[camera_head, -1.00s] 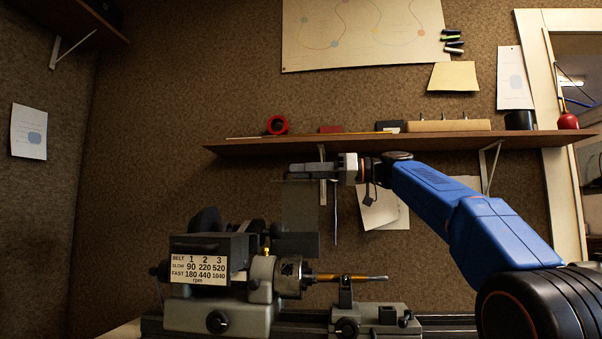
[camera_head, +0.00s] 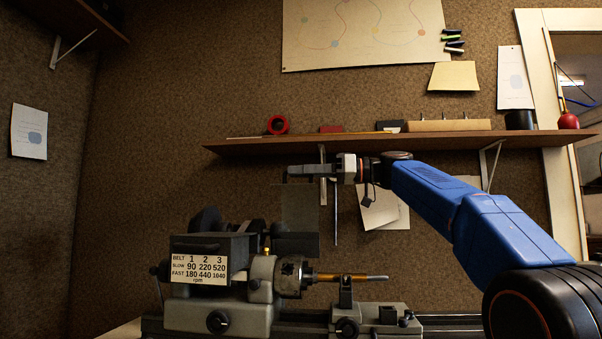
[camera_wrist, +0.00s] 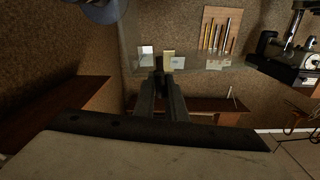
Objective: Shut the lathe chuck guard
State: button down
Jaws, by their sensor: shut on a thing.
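The chuck guard (camera_head: 300,207) is a see-through, greyish panel standing raised above and behind the lathe chuck (camera_head: 291,275) in the head view. Its lower part meets a dark plate. My gripper (camera_head: 290,173) is at the guard's top edge, reaching in from the right, shut on it. In the wrist view the fingers (camera_wrist: 165,75) come together at a clear strip of the guard (camera_wrist: 215,63). The exact grip is small and dark. The chuck below is uncovered at the front.
The lathe headstock (camera_head: 215,305) carries a speed label. A brass-coloured rod (camera_head: 345,278) extends right from the chuck over a rest. A wall shelf (camera_head: 400,143) with small items runs just above my gripper. The wall space left of the guard is clear.

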jog(key=s+n, duration=0.1)
jog(key=s+f+n, duration=0.1)
jog(key=s, duration=0.1)
jog(key=s+a+f+n, duration=0.1)
jog(key=shift+s, duration=0.35)
jog(key=s+f+n, duration=0.4)
jog(key=f, duration=0.5)
jog(key=s+a+f+n, duration=0.1)
jog(key=s+f+n, duration=0.2)
jog(key=f, duration=0.7)
jog(key=shift+s+a+f+n, duration=0.3)
jog(key=shift+s+n, duration=0.1)
jog(key=shift+s, duration=0.3)
jog(key=c, duration=1.8)
grip_release()
jog(key=shift+c, duration=0.2)
jog(key=shift+d, duration=0.15)
